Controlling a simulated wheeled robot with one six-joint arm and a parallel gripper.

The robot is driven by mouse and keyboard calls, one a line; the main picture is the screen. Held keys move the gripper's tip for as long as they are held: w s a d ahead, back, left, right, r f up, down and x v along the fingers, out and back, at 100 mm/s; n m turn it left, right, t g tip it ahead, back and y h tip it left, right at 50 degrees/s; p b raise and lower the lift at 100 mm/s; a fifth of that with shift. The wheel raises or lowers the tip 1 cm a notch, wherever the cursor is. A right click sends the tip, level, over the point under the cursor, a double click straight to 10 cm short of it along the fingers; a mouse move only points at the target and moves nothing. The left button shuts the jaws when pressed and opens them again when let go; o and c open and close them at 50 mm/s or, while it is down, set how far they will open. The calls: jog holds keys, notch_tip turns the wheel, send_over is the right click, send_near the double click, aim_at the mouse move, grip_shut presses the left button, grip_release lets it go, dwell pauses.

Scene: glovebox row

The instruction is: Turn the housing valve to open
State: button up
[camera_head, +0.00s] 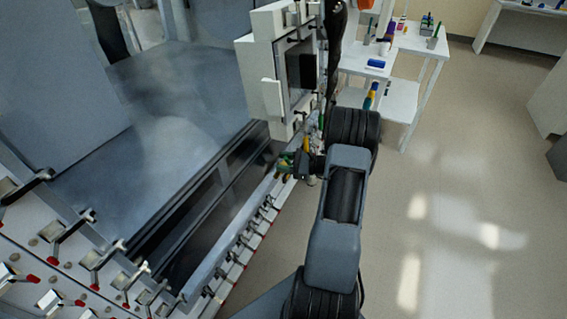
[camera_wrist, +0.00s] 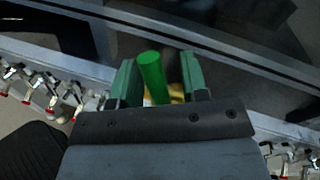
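The housing valve shows in the wrist view as a bright green handle (camera_wrist: 153,78) with a small yellow part (camera_wrist: 176,92) low behind it. My gripper (camera_wrist: 159,62) has its two dark green fingers on either side of the handle. Gaps show between the handle and both fingers, more clearly on the right, so the gripper looks open around it. In the head view my gripper (camera_head: 288,166) is at the glovebox's front edge, below the pale box-shaped port. The valve is small there and hard to tell from the fingers.
Clamps with red tips (camera_head: 123,283) line the glovebox frame at lower left and along its edge. The pale port housing (camera_head: 268,85) stands just above my gripper. White tables (camera_head: 410,42) with small items stand behind. The floor (camera_head: 460,190) at right is clear.

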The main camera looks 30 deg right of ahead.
jog(key=v, duration=1.3)
jog(key=shift+s+d, duration=0.2)
jog(key=shift+s, duration=0.1)
